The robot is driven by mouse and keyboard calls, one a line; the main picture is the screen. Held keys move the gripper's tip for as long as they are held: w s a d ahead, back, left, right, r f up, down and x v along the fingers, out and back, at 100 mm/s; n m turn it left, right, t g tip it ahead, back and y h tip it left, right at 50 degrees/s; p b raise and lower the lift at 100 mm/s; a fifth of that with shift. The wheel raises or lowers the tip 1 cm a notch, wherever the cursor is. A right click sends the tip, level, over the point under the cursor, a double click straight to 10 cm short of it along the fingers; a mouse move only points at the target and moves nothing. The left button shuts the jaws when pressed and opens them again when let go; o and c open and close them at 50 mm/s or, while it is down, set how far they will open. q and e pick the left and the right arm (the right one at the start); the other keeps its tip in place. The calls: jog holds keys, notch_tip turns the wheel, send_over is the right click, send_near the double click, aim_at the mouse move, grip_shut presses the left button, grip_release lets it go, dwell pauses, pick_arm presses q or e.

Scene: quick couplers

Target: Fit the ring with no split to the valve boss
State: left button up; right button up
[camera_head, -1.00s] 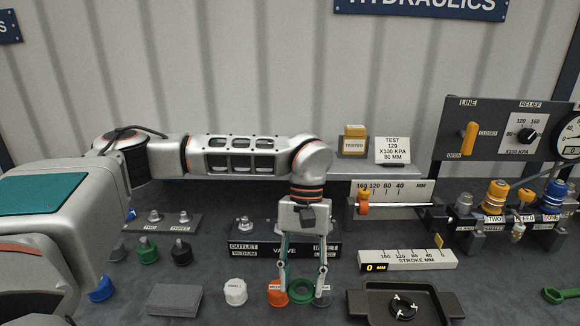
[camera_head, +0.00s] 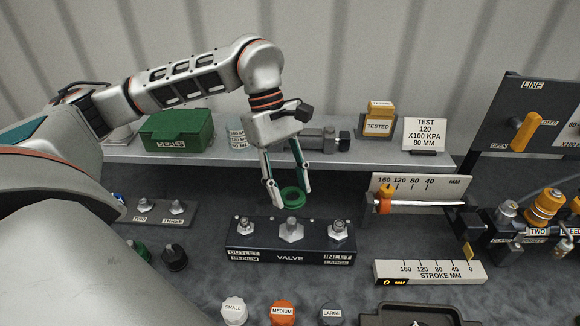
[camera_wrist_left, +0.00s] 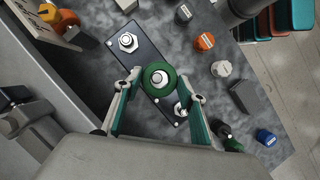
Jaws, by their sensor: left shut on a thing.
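My left gripper (camera_head: 290,191) is shut on a green ring (camera_head: 293,197), with one finger on each side of it. The ring shows no split in the left wrist view (camera_wrist_left: 149,84). It is held above the black valve block (camera_head: 262,254), over the middle valve boss (camera_head: 291,230), with a gap in the head view. In the left wrist view the metal tip of the boss (camera_wrist_left: 159,77) shows through the ring's hole. The block's other fittings stand on either side, toward the OUTLET and INLET labels. My right gripper is in neither view.
A shelf (camera_head: 225,156) behind carries a green SEALS box (camera_head: 178,137) and metal parts. SMALL (camera_head: 233,311), MEDIUM (camera_head: 282,313) and LARGE (camera_head: 331,313) caps stand in front of the block. A gauge (camera_head: 418,203) and STROKE scale (camera_head: 430,272) stand at right. A dark tray (camera_head: 440,312) is partly cut off.

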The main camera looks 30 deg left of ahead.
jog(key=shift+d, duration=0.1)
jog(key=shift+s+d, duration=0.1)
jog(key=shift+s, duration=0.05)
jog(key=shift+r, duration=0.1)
